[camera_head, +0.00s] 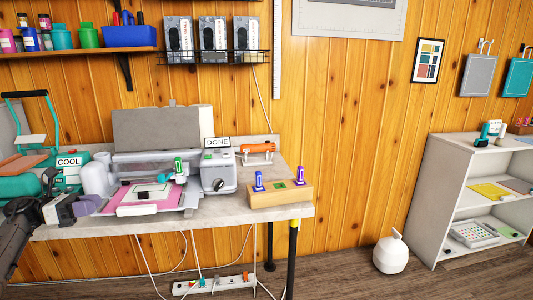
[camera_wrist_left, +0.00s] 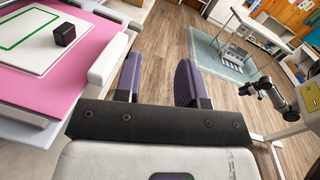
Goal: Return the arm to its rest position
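My left gripper (camera_head: 76,208) is at the left front of the workbench, at the end of the dark arm coming in from the left. In the left wrist view its two purple-grey fingers (camera_wrist_left: 160,82) stand apart with nothing between them, and floor shows through the gap. It is beside the pink mat (camera_head: 133,205) of the press, apart from it. A white sheet with a green outline (camera_wrist_left: 50,35) and a small black block (camera_wrist_left: 64,34) lie on that mat. A grey and black jointed arm (camera_wrist_left: 270,92) shows at the right of the wrist view; its fingers are too small to read.
The workbench (camera_head: 225,213) also holds a grey box machine (camera_head: 218,174) under a DONE sign, a wooden block (camera_head: 280,195) with two purple-blue tools, and a teal press (camera_head: 18,187) by a COOL sign. A white shelf (camera_head: 435,190) stands right.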

